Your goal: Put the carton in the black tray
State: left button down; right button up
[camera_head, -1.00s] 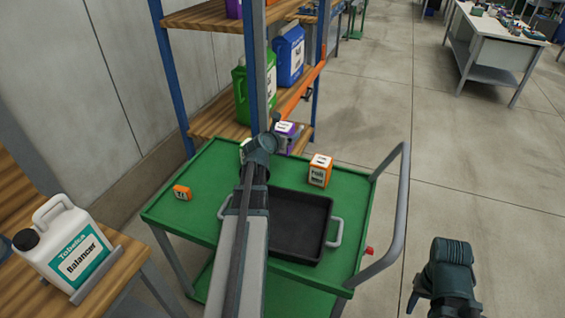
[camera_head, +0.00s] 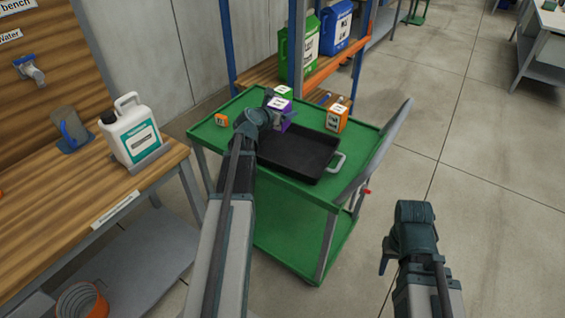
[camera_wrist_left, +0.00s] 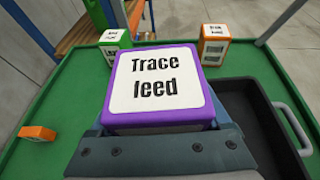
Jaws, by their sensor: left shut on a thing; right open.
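A purple carton (camera_head: 284,117) with a white "Trace feed" label is held in my left gripper (camera_head: 268,112). The carton fills the middle of the left wrist view (camera_wrist_left: 158,88), label facing the camera, with the grey gripper (camera_wrist_left: 160,135) below it. The black tray (camera_head: 322,176) lies on the green cart and looks empty where it shows. In the head view the carton is by the tray's far left corner; in the wrist view the tray (camera_wrist_left: 262,100) is to its right. I cannot tell its height. My right gripper (camera_head: 390,262) is open and empty, over the floor right of the cart.
The green cart top (camera_head: 215,132) also bears an orange-and-white carton (camera_head: 337,119), a small orange box (camera_head: 221,120) and a green-and-white carton (camera_head: 284,92). The cart has a grey handle (camera_head: 385,150). A wooden bench at left holds a white Balancer jug (camera_head: 133,140). A shelf rack stands behind.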

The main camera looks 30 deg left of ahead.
pick_arm(q)
jog(key=shift+f+b, duration=0.45)
jog(key=shift+f, duration=0.1)
jog(key=b, duration=0.5)
send_over(282, 144)
notch_tip(282, 144, down, 5)
jog(key=shift+w+f, duration=0.15)
jog(key=shift+f, duration=0.05)
jog(key=shift+b, duration=0.3)
notch_tip(282, 144, down, 4)
jog(key=b, duration=0.3)
jog(key=shift+r, duration=0.15)
jog(key=shift+b, duration=0.4)
grip_release()
